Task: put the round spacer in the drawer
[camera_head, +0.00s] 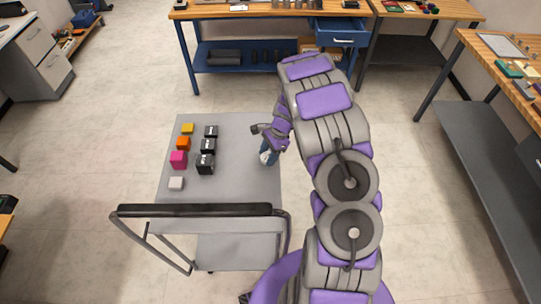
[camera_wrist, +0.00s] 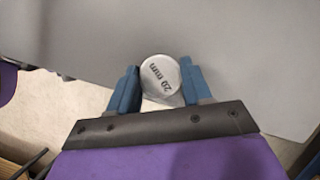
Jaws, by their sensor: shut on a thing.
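The round spacer is a short silver cylinder marked "20 mm" (camera_wrist: 160,73), seen from above in the wrist view. My gripper (camera_wrist: 160,85) is shut on it, with one blue finger at each side. In the head view my gripper (camera_head: 268,158) is at the right edge of the grey cart top (camera_head: 235,180); the spacer is hard to make out there. I cannot tell whether the spacer touches the cart. The blue drawer (camera_head: 341,40) is under the wooden workbench at the back and looks pulled out. My arm partly covers the view just below it.
Coloured blocks (camera_head: 179,159) and black blocks (camera_head: 206,163) stand on the cart's left half. The cart's black handle bar (camera_head: 195,210) rises at its near side. The workbench (camera_head: 270,8) stands at the back, another bench (camera_head: 500,50) at the right. Open floor lies between cart and workbench.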

